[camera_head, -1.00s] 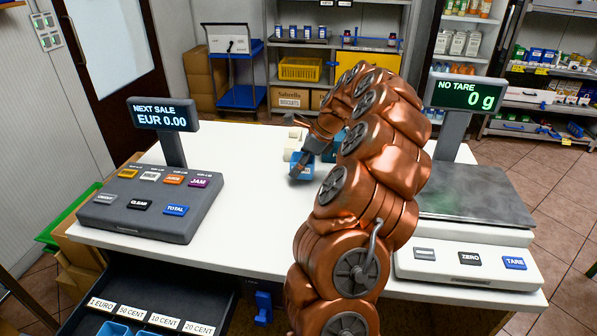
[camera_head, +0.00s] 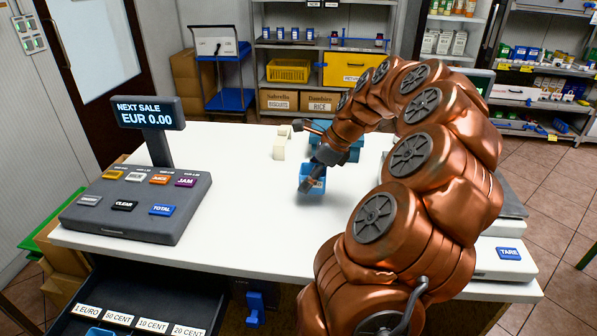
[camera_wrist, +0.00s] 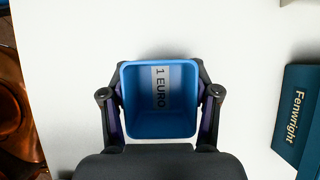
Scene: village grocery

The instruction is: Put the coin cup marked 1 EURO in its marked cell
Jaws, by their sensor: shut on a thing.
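The blue coin cup marked 1 EURO (camera_wrist: 160,125) is held between the two fingers of my gripper (camera_wrist: 160,105) in the wrist view. Its label reads sideways on the inner wall, and the cup looks empty. In the head view the cup (camera_head: 313,174) is at my gripper (camera_head: 312,170), over the middle of the white counter; I cannot tell how far above the surface. The open cash drawer (camera_head: 200,290) is at the lower left, with cell labels on its rear edge. The 1 EURO label (camera_head: 87,310) is leftmost; its cell is mostly cut off by the frame.
A till keypad (camera_head: 135,205) with a display (camera_head: 148,113) stands on the left of the counter. A teal Fenwright box (camera_wrist: 298,118) lies right of the cup in the wrist view. A scale (camera_head: 505,255) is at the right, partly behind my arm. Counter between till and cup is clear.

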